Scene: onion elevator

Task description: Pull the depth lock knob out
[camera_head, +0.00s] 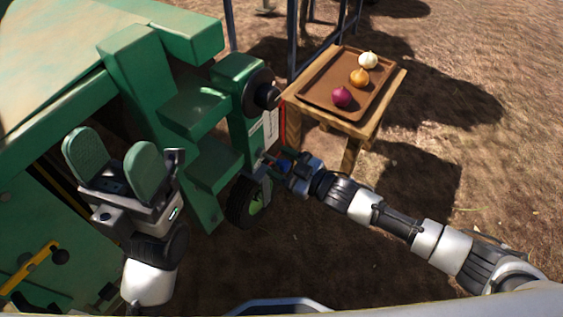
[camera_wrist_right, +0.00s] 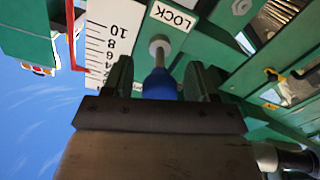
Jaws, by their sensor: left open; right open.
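The blue depth lock knob (camera_wrist_right: 160,84) shows in the right wrist view on a grey shaft, below a white LOCK label (camera_wrist_right: 172,17). My right gripper (camera_wrist_right: 160,80) is open, with its green pads on either side of the knob; I cannot tell whether they touch it. In the head view my right gripper (camera_head: 277,164) is at the front side of the green machine, and the knob is mostly hidden there. My left gripper (camera_head: 114,166) is open and empty, raised in front of the machine at the left.
A white depth scale (camera_wrist_right: 105,38) with a red pointer (camera_wrist_right: 76,45) is beside the knob. A black handwheel (camera_head: 262,92) is above my right gripper. A wooden table (camera_head: 394,92) bears a brown tray (camera_head: 326,90) with three onions. A wheel (camera_head: 243,203) is below.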

